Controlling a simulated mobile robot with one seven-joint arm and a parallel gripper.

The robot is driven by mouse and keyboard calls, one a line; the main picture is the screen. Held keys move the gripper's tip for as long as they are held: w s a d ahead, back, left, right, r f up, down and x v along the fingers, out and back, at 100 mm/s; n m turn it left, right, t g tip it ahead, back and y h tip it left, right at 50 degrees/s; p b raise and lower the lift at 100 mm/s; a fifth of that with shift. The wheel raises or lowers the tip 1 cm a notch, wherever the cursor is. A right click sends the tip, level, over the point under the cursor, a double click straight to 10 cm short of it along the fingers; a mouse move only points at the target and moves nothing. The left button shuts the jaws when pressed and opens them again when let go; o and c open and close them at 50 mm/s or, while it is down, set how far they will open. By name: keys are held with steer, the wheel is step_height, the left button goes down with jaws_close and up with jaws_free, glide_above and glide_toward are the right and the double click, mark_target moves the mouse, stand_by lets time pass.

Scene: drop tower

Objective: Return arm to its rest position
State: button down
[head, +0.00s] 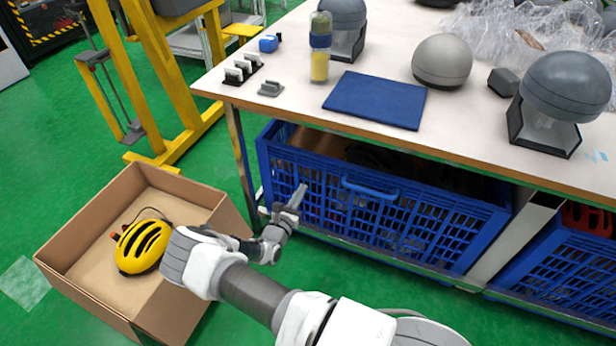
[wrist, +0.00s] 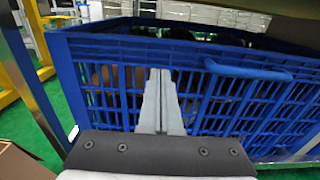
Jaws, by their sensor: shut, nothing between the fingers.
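My gripper (head: 297,197) is at the end of my arm, in front of the blue crate under the table. Its fingers are together with nothing between them. In the wrist view the closed fingers (wrist: 161,100) point at the blue crate's slatted side (wrist: 105,85). I cannot tell from these views whether the fingertips touch the crate. My arm reaches in from the lower right in the head view, partly in front of the cardboard box (head: 72,285) on the floor. A yellow helmet (head: 143,246) lies inside that box.
The white table (head: 290,88) overhangs the blue crate (head: 440,222). On it are a blue mat (head: 376,99), a bottle (head: 320,48) and several grey domes. A second blue crate (head: 560,275) stands at the right. A yellow frame (head: 165,75) stands behind the box. Green floor is open at left.

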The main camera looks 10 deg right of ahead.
steer(key=shift+v, duration=1.4)
steer(key=s+d+r+m+g, duration=0.35)
steer(key=r+m, duration=0.25)
steer(key=r, duration=0.2)
steer(key=s+d+r+m+g, duration=0.3)
steer(key=r+m+g, duration=0.2)
steer(key=r+m, duration=0.15)
steer(key=s+d+r+m+g, duration=0.3)
steer(key=r+m+g, duration=0.25)
steer(key=r, duration=0.25)
steer(key=s+a+r+m+t+y, duration=0.25)
steer(key=s+r+m+y, duration=0.25)
steer(key=s+r, duration=0.55)
steer(key=s+a+r+m+t+y, duration=0.25)
steer(key=s+r+m+y, duration=0.3)
steer(key=s+r, duration=0.55)
step_height(320, 180, up, 20)
steer(key=s+p, duration=0.1)
steer(key=p, duration=1.9)
steer(key=shift+s+a+p, duration=0.3)
steer(key=shift+s, duration=0.1)
steer(key=shift+f+m, duration=0.15)
steer(key=shift+m, duration=0.1)
